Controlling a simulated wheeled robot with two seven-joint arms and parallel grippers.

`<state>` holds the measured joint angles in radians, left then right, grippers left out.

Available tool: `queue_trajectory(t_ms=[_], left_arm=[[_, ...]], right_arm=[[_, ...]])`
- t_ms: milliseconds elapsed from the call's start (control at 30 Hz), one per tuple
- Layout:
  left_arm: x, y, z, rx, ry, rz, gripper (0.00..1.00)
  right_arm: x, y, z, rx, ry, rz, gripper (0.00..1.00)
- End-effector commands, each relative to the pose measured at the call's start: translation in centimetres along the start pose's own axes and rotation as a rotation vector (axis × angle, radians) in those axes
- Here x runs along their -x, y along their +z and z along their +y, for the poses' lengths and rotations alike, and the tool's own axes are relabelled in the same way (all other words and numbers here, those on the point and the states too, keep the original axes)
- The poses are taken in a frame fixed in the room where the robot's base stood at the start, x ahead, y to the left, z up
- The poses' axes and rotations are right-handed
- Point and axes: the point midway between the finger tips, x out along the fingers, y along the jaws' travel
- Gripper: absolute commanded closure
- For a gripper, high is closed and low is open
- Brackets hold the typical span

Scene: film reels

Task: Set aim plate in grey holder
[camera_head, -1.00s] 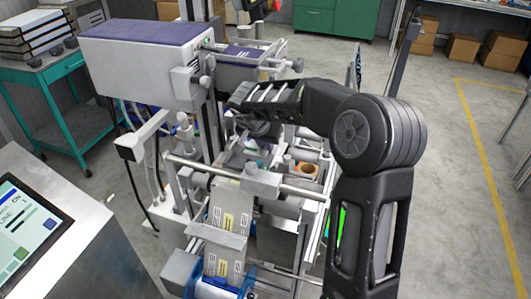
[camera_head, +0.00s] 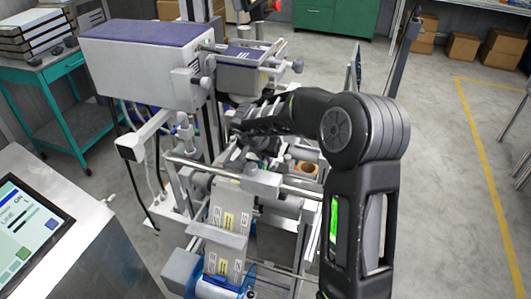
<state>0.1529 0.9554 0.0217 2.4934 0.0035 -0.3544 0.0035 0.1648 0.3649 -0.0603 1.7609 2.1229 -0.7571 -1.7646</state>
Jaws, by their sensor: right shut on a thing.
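My right arm comes in from the lower right and bends left over the machine. My right gripper (camera_head: 240,140) is at its end, low among the machine's metal parts. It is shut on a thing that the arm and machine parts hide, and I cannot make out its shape. I cannot pick out the aim plate or the grey holder for certain. My left gripper is not in view.
The labelling machine has a purple-topped box (camera_head: 150,58), a metal cross bar (camera_head: 300,190) and a printed label strip (camera_head: 228,218). A control screen (camera_head: 28,222) stands at lower left, a teal cart (camera_head: 60,68) at upper left.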

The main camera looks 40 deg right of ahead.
Motion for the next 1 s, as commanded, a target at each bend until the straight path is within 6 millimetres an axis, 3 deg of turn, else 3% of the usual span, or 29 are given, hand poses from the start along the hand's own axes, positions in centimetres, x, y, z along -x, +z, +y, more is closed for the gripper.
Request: queue_trajectory(t_ms=[33,67,100,333,767,1000], left_arm=[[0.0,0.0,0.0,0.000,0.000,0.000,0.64],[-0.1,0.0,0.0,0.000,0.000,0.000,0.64],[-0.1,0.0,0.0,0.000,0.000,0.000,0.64],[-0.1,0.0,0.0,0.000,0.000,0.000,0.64],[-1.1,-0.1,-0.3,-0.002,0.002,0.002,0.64],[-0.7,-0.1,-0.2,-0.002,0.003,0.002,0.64]], right_arm=[[0.0,0.0,0.0,0.000,-0.001,0.001,1.00],[0.0,0.0,0.0,0.000,0.000,0.000,0.89],[0.0,0.0,0.0,0.000,0.000,0.000,0.86],[0.0,0.0,0.0,0.000,0.000,0.000,0.68],[0.5,-0.3,-0.1,-0.001,-0.002,0.003,0.68],[5.0,-0.8,-0.1,-0.002,-0.004,0.004,0.68]])
